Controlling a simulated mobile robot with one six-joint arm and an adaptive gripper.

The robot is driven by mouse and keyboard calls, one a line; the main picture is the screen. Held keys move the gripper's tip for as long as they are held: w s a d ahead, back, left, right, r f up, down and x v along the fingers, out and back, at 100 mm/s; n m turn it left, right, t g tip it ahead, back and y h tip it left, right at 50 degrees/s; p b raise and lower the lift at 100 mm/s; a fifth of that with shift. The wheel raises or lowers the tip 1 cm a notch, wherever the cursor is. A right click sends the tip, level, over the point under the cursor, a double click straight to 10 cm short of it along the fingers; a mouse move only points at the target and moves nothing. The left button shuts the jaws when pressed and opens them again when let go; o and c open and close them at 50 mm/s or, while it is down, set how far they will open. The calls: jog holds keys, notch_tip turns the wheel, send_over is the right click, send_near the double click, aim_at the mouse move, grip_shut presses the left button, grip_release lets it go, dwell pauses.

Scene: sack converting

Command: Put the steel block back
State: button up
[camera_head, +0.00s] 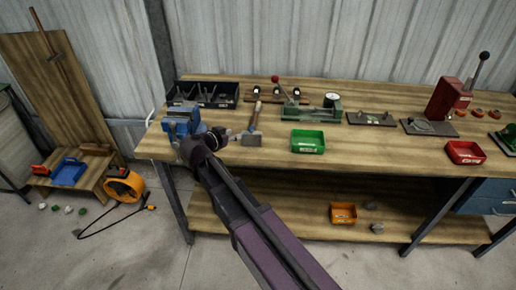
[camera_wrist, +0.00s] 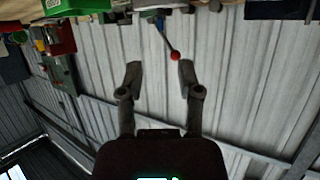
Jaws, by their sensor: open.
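I cannot single out the steel block with certainty. Two small grey pieces (camera_head: 374,217) lie on the lower shelf beside an orange bin (camera_head: 343,213), too small to identify. My gripper (camera_head: 222,136) is over the bench's left end, close to the blue vise (camera_head: 182,122); the wrist hides part of the area behind it. In the wrist view my gripper (camera_wrist: 158,77) is open, with nothing between its fingers. That view is upside down and faces the corrugated wall. A red lever knob (camera_wrist: 175,56) shows beyond the fingers.
A wooden-handled tool (camera_head: 256,113) lies right of my gripper. A green bin (camera_head: 308,141), a green-based lever tool (camera_head: 318,115), a red bin (camera_head: 465,152) and a red press (camera_head: 447,99) are farther right. A black divided tray (camera_head: 203,93) is behind. Bare wood lies along the front.

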jog(key=s+d+f+n+g+y, duration=0.2)
jog(key=s+d+f+g, duration=0.2)
jog(key=d, duration=0.5)
jog(key=s+d+f+n+g+y, duration=0.2)
jog(key=s+d+f+g, duration=0.1)
jog(key=s+d, duration=0.4)
jog(key=s+d+f+n+g+y, duration=0.2)
jog(key=s+d+f+g+y, duration=0.1)
jog(key=d, duration=1)
jog(key=shift+s+f+g, duration=0.8)
jog(key=shift+s, duration=0.45)
jog(key=shift+d, duration=0.1)
notch_tip(320, 180, up, 4)
jog(key=p, duration=0.4)
jog(key=shift+r, duration=0.1)
